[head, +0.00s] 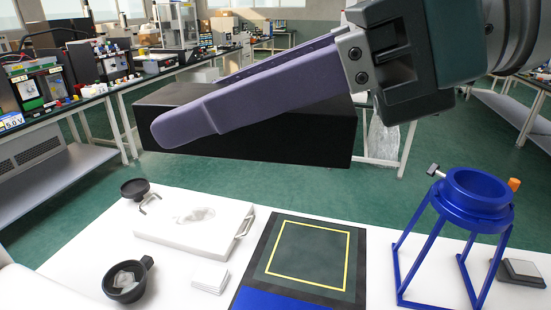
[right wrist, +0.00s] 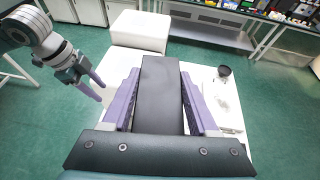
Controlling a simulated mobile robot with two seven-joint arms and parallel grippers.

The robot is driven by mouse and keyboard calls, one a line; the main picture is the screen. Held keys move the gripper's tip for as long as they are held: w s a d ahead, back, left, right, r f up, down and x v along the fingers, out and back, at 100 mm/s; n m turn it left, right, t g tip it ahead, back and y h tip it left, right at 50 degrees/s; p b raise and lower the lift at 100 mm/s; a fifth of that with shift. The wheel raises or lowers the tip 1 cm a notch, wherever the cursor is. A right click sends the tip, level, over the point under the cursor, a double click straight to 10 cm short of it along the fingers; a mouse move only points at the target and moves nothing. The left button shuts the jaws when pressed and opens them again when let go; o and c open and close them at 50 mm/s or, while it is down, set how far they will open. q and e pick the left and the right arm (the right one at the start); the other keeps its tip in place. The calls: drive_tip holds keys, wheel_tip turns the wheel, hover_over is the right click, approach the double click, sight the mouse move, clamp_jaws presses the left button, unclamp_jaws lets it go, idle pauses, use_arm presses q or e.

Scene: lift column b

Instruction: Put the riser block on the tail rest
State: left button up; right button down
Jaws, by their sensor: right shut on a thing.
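The riser block, a long black box (head: 300,145), is held in the air above the white table. My right gripper (head: 195,105) comes in from the upper right with long purple fingers. It is shut on the block, with a finger along each side, as the right wrist view shows the block (right wrist: 161,95) between them. My left gripper (right wrist: 94,84) shows at the left of the right wrist view, its two purple fingers apart and empty. I cannot tell for certain which thing is the tail rest. A plain white box (right wrist: 140,30) stands beyond the block's far end.
On the white table (head: 200,193) are a white board with a handle (head: 190,232), black cups, a stack of white squares (head: 210,278), a dark mat with a yellow square (head: 308,222) and a tall blue ring stand (head: 472,200). Equipment benches stand behind.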

drive_tip(key=m+t, duration=0.1)
drive_tip(key=t, duration=0.1)
hover_over(267, 299)
drive_tip(key=s, duration=0.2)
wheel_tip(267, 299, down, 5)
wheel_tip(267, 299, down, 14)
drive_tip(key=b, duration=0.5)
drive_tip(key=shift+w+f, duration=0.15)
drive_tip(key=shift+f, duration=0.1)
drive_tip(key=shift+f+b, duration=1.05)
drive_tip(key=shift+f, duration=1.5)
drive_tip(key=shift+f, duration=0.2)
drive_tip(key=shift+c, duration=0.8)
unclamp_jaws()
